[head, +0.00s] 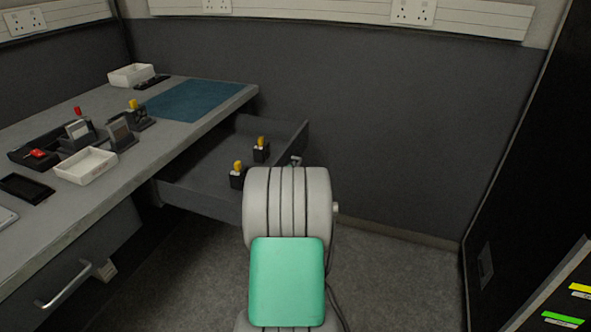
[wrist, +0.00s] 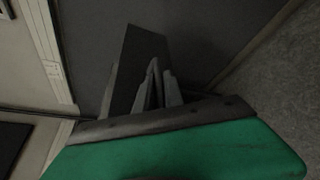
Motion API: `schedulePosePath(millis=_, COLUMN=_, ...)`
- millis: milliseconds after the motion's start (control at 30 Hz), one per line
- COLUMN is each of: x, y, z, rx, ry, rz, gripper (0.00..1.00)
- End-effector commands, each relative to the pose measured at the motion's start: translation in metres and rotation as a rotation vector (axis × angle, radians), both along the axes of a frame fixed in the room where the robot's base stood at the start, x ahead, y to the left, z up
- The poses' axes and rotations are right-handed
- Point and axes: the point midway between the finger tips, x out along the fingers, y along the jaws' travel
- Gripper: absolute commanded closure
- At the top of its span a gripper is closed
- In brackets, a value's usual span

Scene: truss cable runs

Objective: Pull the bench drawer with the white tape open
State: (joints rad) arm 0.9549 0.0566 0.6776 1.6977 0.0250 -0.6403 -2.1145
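The far bench drawer (head: 205,195) is pulled out from under the bench, and its inside shows. Two black blocks with yellow tops (head: 261,150) stand in it. I cannot see white tape on it; its outer front face is hidden from the head view. A nearer drawer (head: 60,260) is shut, with a bar handle and a small pale tag beside it. My gripper (wrist: 157,85) shows in the wrist view as grey fingers close to a dark panel (wrist: 128,70), seemingly the open drawer's front. Its grip on the handle is unclear. In the head view my arm hides most of it.
The bench top (head: 185,140) holds white trays (head: 86,165), a black tray, dark holders and a blue mat (head: 200,100). A dark wall stands behind the open drawer. A black cabinet (head: 530,150) stands at the right. Carpet between them is clear.

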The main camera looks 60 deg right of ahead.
Motion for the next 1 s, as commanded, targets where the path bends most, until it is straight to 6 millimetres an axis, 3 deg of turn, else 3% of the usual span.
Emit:
schedulePosePath(millis=367, x=-0.003, y=0.001, z=0.003, rx=-0.002, ry=-0.001, rz=-0.003, gripper=0.8)
schedulePosePath(millis=700, x=-0.036, y=0.053, z=0.017, rx=-0.001, ry=0.0, rz=-0.001, gripper=0.8)
schedulePosePath(millis=1000, x=-0.043, y=0.063, z=0.017, rx=-0.001, ry=0.0, rz=-0.001, gripper=0.8)
